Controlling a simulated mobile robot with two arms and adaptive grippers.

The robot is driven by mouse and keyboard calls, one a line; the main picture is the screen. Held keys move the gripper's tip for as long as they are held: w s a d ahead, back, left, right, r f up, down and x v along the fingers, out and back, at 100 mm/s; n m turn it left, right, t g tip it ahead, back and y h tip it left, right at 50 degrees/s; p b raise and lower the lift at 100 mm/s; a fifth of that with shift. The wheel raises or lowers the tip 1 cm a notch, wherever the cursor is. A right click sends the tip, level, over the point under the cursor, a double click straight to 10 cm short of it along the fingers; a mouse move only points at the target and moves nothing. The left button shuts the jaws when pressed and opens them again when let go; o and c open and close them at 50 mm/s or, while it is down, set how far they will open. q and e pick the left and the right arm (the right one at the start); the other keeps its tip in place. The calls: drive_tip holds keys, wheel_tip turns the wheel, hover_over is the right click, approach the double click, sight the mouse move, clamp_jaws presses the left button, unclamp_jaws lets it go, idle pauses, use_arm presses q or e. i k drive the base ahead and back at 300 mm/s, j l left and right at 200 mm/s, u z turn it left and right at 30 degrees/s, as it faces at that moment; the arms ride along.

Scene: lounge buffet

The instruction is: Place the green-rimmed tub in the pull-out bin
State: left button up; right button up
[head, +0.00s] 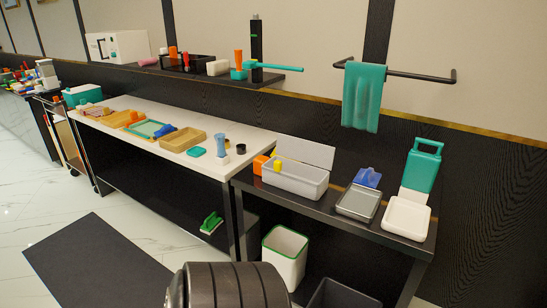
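The green-rimmed tub (277,266) is white with a bright green rim. It stands upright below the right-hand dark table, close to that table's left leg. A dark grey open bin (318,298) is just to its right, cut off by the bottom edge of the view; it may be the pull-out bin, but I cannot tell. Neither of my grippers is in view. A dark ribbed part at the bottom centre seems to be mine and stands in front of the tub's lower left.
The right-hand table (327,203) carries a white lidded box (295,184), a grey tray (358,203) and a white tray (406,219). A long white table (130,103) with trays and small items runs left. A black mat (95,268) lies on open floor at lower left.

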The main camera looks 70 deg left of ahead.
sight(285, 248)
drive_tip(key=u, duration=2.3)
